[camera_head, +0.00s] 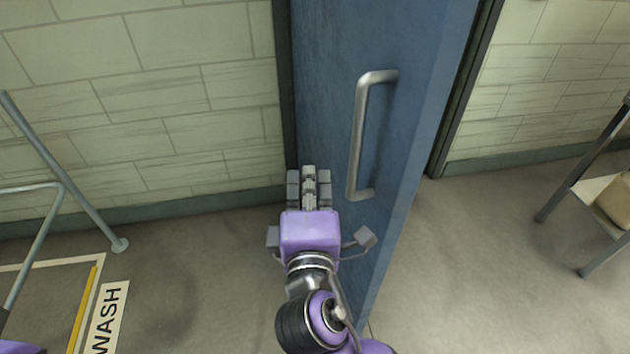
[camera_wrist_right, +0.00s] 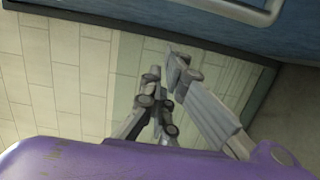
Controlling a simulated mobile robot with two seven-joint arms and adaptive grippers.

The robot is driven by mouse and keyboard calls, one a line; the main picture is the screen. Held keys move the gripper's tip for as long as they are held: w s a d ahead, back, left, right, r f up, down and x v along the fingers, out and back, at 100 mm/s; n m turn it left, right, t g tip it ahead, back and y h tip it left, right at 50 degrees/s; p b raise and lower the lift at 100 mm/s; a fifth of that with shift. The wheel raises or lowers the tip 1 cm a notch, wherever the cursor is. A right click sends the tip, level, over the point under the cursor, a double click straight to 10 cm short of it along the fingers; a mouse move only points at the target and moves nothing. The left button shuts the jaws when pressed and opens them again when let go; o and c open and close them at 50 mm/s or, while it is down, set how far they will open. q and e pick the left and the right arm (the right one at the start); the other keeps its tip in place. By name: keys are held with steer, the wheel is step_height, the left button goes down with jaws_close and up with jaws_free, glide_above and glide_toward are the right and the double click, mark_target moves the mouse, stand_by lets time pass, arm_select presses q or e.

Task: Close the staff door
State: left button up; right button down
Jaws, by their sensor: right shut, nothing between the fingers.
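The blue staff door (camera_head: 335,95) stands partly open, its free edge swung out toward me on the right. A grey metal bar handle (camera_head: 358,135) is on its face near that edge. My right gripper (camera_head: 309,172), on a purple wrist, is shut and empty. In the head view it appears left of the handle, over the lower door face; I cannot tell whether it touches the door. In the right wrist view its fingers (camera_wrist_right: 165,85) are together against the tiled wall behind, with the door (camera_wrist_right: 225,25) and handle (camera_wrist_right: 262,8) at the top.
Pale tiled wall (camera_head: 150,100) flanks the dark door frame (camera_head: 465,85). A metal tube frame (camera_head: 60,165) stands at the left, near a floor sign reading WASH (camera_head: 107,318). A metal rack (camera_head: 590,165) stands at the right. Floor right of the door (camera_head: 470,260) is clear.

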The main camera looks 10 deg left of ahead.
steer(key=w+a, duration=0.1)
steer(key=w, duration=0.6)
steer(key=d, duration=0.2)
steer(key=s+d+p, duration=0.1)
steer(key=d, duration=0.1)
